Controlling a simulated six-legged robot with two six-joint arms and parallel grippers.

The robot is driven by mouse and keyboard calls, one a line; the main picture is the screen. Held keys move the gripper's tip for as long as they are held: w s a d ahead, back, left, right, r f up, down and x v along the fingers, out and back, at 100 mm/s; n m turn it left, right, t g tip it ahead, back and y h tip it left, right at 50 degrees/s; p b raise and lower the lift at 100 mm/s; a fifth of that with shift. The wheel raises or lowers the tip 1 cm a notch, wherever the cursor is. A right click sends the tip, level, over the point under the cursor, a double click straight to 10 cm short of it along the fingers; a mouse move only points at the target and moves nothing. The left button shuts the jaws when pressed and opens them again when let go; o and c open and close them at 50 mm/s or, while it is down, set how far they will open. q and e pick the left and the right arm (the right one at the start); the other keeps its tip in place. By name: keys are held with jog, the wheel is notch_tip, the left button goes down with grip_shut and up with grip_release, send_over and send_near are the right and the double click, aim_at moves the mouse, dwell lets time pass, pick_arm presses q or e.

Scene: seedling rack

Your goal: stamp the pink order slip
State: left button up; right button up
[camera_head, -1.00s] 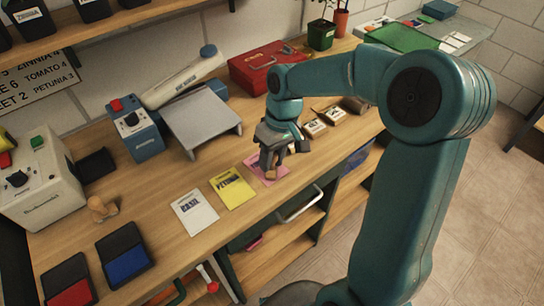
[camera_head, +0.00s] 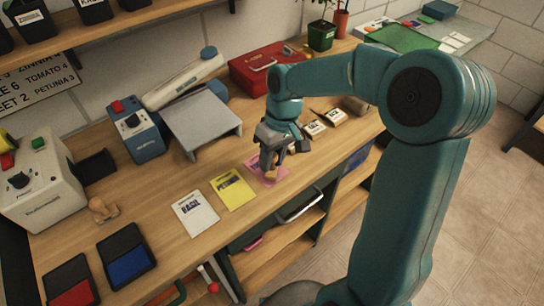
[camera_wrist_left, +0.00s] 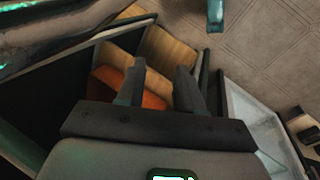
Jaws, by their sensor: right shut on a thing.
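The pink order slip (camera_head: 254,163) lies on the wooden bench, right of the yellow slip, partly hidden by my right gripper. My right gripper (camera_head: 271,168) points down over the slip and is shut on a small wooden stamp (camera_head: 269,180). The stamp's lower end is at the slip, but I cannot tell whether it touches the paper. No mark is visible on the part of the slip that shows. My left gripper (camera_wrist_left: 162,88) is seen only in the left wrist view, with its fingers apart and nothing between them.
A yellow slip (camera_head: 232,189) and a white slip (camera_head: 195,213) lie to the left. A blue ink pad (camera_head: 127,264) and a red one (camera_head: 72,292) are at the front left. Another wooden piece (camera_head: 103,210) lies nearby. A grey stand (camera_head: 203,122) and red box (camera_head: 262,66) are behind.

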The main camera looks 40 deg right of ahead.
jog(key=shift+a+p+v, duration=0.2)
jog(key=shift+p+v, duration=0.55)
jog(key=shift+v, duration=0.3)
jog(key=shift+a+p+v, duration=0.25)
jog(key=shift+p+v, duration=0.5)
jog(key=shift+v, duration=0.3)
jog(key=shift+a+p+v, duration=0.2)
jog(key=shift+p+v, duration=0.55)
jog(key=shift+v, duration=0.35)
